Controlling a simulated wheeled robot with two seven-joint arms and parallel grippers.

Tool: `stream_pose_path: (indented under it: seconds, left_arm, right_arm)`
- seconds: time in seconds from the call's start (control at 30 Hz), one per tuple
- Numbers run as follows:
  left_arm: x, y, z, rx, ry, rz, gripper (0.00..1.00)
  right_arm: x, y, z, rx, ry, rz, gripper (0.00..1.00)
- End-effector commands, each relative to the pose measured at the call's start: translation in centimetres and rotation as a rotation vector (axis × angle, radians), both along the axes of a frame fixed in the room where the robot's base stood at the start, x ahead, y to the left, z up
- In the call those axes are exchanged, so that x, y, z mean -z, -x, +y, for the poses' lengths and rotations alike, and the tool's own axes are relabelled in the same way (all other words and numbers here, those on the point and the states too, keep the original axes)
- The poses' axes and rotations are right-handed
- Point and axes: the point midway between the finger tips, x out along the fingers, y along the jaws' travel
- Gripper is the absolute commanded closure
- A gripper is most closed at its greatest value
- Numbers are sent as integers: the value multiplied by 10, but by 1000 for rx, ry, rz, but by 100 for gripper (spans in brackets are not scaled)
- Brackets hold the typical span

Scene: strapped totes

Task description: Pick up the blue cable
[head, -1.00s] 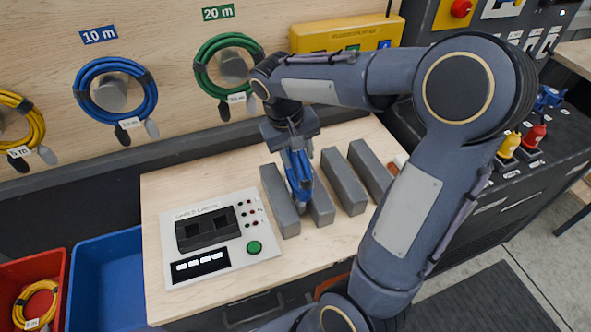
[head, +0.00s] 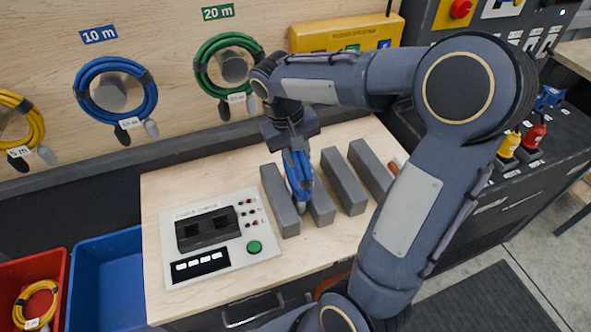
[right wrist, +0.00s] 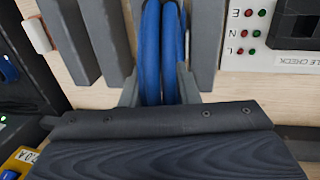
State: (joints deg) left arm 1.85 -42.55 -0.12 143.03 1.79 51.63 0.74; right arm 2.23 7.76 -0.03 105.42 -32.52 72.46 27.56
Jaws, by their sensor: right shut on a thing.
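A coiled blue cable (head: 299,176) stands on edge in the slot between two grey blocks on the wooden bench. My right gripper (head: 291,146) is above it, pointing down, with its fingers shut on the top of the coil. In the right wrist view the blue cable (right wrist: 161,50) runs between the two grey fingers (right wrist: 161,92) as strands side by side. The lower part of the coil is partly hidden by the blocks. Another blue coil (head: 117,88) hangs on the wall under the 10 m sign. My left gripper does not show.
Grey blocks (head: 343,181) stand in a row on the bench, close on both sides of the coil. A cable checker panel (head: 216,238) lies to the left. A blue bin (head: 105,275) and a red bin (head: 33,270) stand further left. A yellow case (head: 345,35) is behind.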

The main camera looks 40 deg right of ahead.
Motion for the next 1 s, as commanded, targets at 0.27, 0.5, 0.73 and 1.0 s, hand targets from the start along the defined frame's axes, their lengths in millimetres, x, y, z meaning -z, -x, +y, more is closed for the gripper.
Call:
stream_pose_path:
  seconds: [0.27,0.5,0.73,1.0]
  left_arm:
    - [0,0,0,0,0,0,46]
    - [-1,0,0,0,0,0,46]
    - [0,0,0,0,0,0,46]
    - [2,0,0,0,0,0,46]
  right_arm:
    - [-1,0,0,0,1,-2,100]
    - [-3,-1,0,0,1,-6,100]
    - [-4,-1,0,0,1,-6,100]
    - [-37,-2,0,0,0,-11,100]
